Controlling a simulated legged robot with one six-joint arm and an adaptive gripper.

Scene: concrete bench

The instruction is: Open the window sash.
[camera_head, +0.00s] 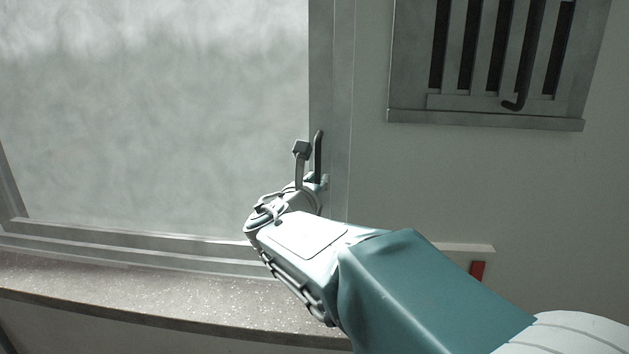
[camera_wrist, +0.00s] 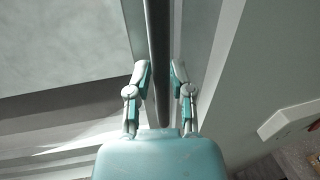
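The window sash is a large frosted pane in a grey metal frame (camera_head: 331,110), on the left of the head view. A slim dark upright handle (camera_head: 318,150) stands on the frame's right stile. In the wrist view the handle (camera_wrist: 157,45) runs as a dark bar between my fingers.
A speckled stone sill (camera_head: 150,300) runs below the window. A slatted metal vent (camera_head: 487,112) with a dark hooked bar is on the wall at the upper right. A pale ledge (camera_head: 465,248) with a red piece (camera_head: 478,271) is at the lower right.

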